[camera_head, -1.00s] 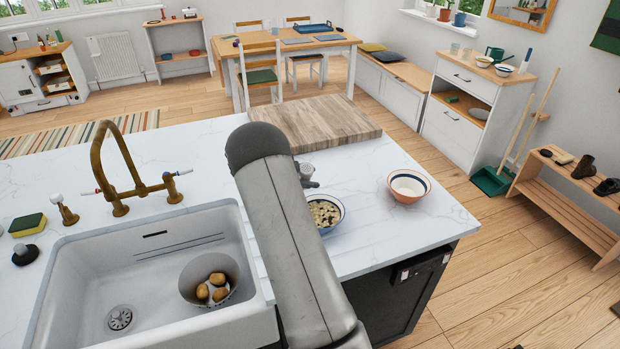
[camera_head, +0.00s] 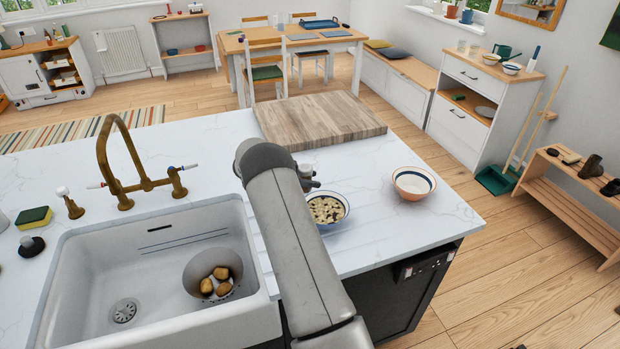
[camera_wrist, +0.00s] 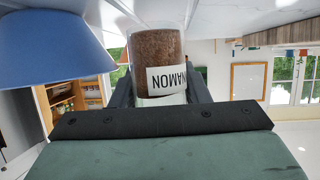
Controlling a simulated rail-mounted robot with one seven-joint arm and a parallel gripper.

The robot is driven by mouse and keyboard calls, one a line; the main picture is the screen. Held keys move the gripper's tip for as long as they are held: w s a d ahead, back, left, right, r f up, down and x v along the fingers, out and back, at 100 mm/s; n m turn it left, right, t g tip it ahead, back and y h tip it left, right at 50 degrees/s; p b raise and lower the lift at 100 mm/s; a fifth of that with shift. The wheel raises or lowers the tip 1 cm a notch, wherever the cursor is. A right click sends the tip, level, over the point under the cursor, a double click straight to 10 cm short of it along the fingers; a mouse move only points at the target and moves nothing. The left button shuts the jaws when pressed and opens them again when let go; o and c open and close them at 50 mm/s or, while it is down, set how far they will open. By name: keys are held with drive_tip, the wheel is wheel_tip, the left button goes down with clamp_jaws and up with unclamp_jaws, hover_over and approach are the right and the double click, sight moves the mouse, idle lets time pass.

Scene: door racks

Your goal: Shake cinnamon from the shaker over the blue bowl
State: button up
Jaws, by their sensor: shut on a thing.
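The blue bowl (camera_head: 340,222) stands on the white counter in the head view, holding pale and dark pieces. In the wrist view the blue bowl (camera_wrist: 45,50) is at the upper left. My gripper (camera_wrist: 160,88) is shut on the cinnamon shaker (camera_wrist: 157,50), a clear jar of brown powder with a white label. The wrist picture is upside down, and the shaker looks upright, beside the bowl and not over it. In the head view my arm hides most of the gripper and the shaker. I cannot tell whether the shaker touches the counter.
An orange bowl with a dark rim band (camera_head: 412,184) stands right of the blue bowl. A wooden board (camera_head: 318,119) lies behind. The sink (camera_head: 150,235), with a brass tap (camera_head: 120,165) and a colander of potatoes (camera_head: 213,275), is at left. The counter's right side is mostly clear.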

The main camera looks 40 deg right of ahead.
sight(310, 166)
drive_tip(key=shift+r, duration=0.2)
drive_tip(key=shift+r, duration=2.4)
